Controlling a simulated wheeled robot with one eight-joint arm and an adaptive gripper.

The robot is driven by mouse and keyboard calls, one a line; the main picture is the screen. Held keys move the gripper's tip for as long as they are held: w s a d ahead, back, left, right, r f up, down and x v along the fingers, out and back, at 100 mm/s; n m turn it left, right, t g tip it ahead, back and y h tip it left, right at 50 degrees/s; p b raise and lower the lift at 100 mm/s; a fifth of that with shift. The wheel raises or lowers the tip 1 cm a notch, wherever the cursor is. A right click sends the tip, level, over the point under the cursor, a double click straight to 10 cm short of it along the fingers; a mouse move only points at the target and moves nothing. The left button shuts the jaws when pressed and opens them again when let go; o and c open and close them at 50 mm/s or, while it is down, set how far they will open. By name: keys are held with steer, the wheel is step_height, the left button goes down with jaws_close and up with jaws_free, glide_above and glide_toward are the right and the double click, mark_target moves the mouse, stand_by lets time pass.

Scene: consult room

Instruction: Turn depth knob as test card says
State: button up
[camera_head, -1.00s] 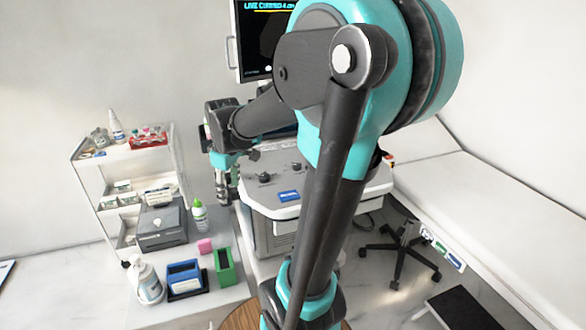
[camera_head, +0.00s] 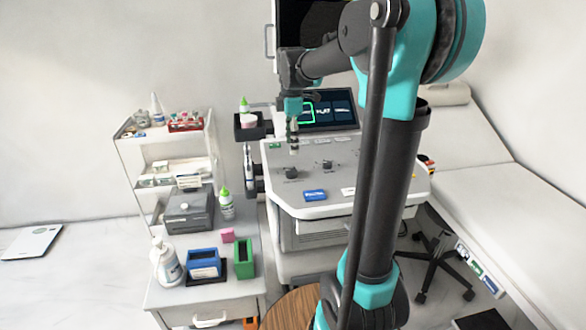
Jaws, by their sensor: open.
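The ultrasound console (camera_head: 270,195) stands in the middle of the view. Two dark knobs are on its panel, a left knob (camera_head: 291,173) and a right knob (camera_head: 327,165); their labels are too small to read, so I cannot tell which is the depth knob. I cannot tell which thing is the test card. My gripper (camera_head: 294,150) is open and points down over the panel, just behind the left knob in the picture and apparently not touching it.
A touch screen (camera_head: 330,115) is lit behind the panel. A probe holder (camera_head: 250,178) is at the console's left side. A side cabinet (camera_head: 240,285) holds bottles and boxes. An exam couch (camera_head: 520,205) and a stool (camera_head: 440,262) stand right. My arm hides the panel's right part.

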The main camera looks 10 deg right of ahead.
mark_target(292, 171)
step_height(292, 171, down, 10)
steer(key=shift+f, duration=0.1)
steer(key=shift+c, duration=0.4)
steer(key=c, duration=1.1)
